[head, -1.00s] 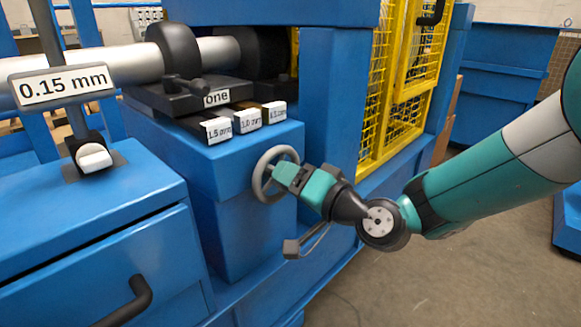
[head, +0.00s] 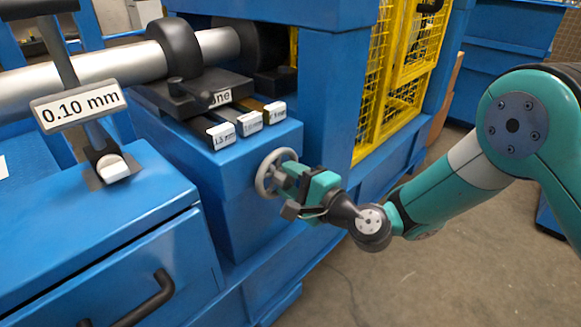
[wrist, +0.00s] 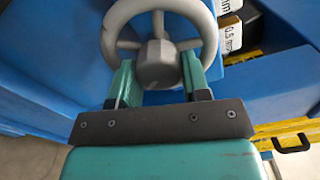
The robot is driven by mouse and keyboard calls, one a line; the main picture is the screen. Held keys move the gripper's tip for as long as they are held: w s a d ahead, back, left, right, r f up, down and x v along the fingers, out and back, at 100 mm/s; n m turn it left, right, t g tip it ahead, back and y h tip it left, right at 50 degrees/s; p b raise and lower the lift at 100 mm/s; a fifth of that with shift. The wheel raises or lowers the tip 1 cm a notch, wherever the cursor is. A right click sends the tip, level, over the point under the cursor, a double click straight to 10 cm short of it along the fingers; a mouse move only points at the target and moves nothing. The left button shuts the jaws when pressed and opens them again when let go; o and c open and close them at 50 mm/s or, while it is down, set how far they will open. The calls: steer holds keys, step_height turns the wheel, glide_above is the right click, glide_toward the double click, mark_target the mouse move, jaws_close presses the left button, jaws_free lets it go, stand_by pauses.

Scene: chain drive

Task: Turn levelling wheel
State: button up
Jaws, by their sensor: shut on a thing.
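The grey levelling wheel (head: 270,173) is on the front of the blue machine block. In the wrist view the wheel (wrist: 112,38) shows its spokes and a faceted hub. My gripper (head: 285,178) is at the wheel from the right. In the wrist view its two green fingers (wrist: 157,75) stand on either side of the hub, shut on the wheel's hub. A sign reading 0.10 mm (head: 78,108) is on a post at the left.
Labelled shims (head: 248,122) lie on the block above the wheel, under a black support marked "one" (head: 195,90). A blue cabinet with a black handle (head: 150,300) stands at the left. A yellow mesh guard (head: 390,80) is behind. Bare floor (head: 400,285) lies at the lower right.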

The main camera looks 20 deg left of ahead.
steer(key=shift+w+d+m+p, duration=0.1)
steer(key=shift+w+m+p, duration=0.05)
steer(key=shift+m+p, duration=1.55)
steer(key=shift+m, duration=0.4)
steer(key=o, duration=0.9)
steer(key=shift+f, duration=0.1)
steer(key=shift+o, duration=0.2)
